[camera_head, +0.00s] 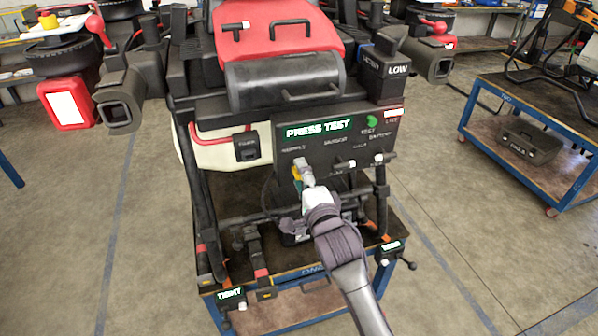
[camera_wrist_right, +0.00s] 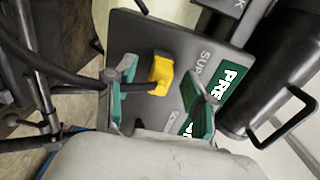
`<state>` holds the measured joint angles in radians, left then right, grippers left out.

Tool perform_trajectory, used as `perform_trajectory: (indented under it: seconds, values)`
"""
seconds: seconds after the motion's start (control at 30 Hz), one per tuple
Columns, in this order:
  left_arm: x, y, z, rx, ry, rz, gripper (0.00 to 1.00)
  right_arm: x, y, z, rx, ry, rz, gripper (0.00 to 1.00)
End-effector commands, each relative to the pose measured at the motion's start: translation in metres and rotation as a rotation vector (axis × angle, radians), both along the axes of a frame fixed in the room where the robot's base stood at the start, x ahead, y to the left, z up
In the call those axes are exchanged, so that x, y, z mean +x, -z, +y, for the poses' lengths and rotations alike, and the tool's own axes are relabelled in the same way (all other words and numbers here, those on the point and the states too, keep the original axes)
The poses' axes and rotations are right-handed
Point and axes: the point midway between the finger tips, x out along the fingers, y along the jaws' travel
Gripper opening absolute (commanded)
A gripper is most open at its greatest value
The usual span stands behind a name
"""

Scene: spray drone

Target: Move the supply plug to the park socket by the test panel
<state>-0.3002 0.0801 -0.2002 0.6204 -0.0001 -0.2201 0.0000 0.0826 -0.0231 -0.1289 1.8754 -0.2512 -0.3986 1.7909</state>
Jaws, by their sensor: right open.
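The test panel (camera_head: 318,155) is a dark board with a green PRESS TEST display on the front of the machine. The yellow supply plug (camera_wrist_right: 160,75) sits against the panel near lettering starting "SUP", with a black cable running from it to the left. It also shows in the head view (camera_head: 296,172), partly hidden by my right gripper (camera_head: 304,175). In the wrist view my right gripper (camera_wrist_right: 166,88) is open, with its green-padded fingers on either side of the plug, not closed on it. I cannot make out the park socket. My left gripper is out of view.
A dark labelled box (camera_head: 246,148) with a red pipe is left of the panel. Small levers (camera_head: 347,164) stick out at the panel's lower right. A blue-framed cart (camera_head: 310,275) carries the machine. Another cart (camera_head: 545,125) stands at right, with bare floor between.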

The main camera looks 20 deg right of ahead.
Motion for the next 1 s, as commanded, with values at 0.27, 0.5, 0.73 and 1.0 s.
perform_trajectory:
  seconds: [0.27, 0.5, 0.73, 1.0]
  values:
    - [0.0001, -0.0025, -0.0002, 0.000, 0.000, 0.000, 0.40, 0.0000, -0.0008, 0.0002, 0.001, 0.000, 0.001, 0.54]
    - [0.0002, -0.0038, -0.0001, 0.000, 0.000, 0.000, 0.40, 0.0000, 0.0000, 0.0002, 0.000, 0.000, 0.001, 0.54]
    - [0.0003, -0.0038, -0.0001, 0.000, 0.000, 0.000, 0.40, 0.0000, -0.0001, 0.0001, 0.000, 0.000, 0.001, 0.31]
    - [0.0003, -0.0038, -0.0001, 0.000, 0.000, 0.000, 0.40, 0.0000, -0.0003, 0.0000, 0.000, 0.000, 0.000, 0.00]
